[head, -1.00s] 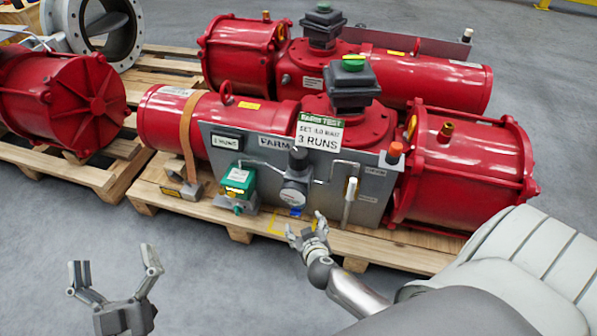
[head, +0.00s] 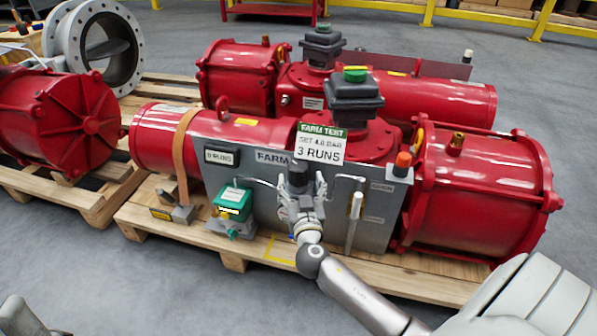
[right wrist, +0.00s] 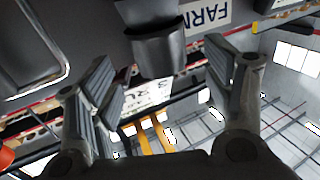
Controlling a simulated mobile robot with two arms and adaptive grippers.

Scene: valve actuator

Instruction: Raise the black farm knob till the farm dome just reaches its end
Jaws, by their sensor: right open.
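The black farm knob (head: 298,172) stands upright on the front of the grey FARM panel (head: 345,195), just under the white FARM TEST card (head: 321,145). My right gripper (head: 302,203) is open, close in front of and below the knob. In the right wrist view the dark knob (right wrist: 158,48) shows between the two spread fingers (right wrist: 158,85), with no clear contact. The gripper hides the gauge below the knob. A green dome (head: 355,74) tops the black box behind the panel; whether it is the farm dome I cannot tell. A grey piece of my left gripper (head: 20,318) shows at lower left.
A green device (head: 234,200) sits left of the knob. Red actuators (head: 495,190) on a wooden pallet (head: 400,272) surround the panel. Open grey floor lies in front.

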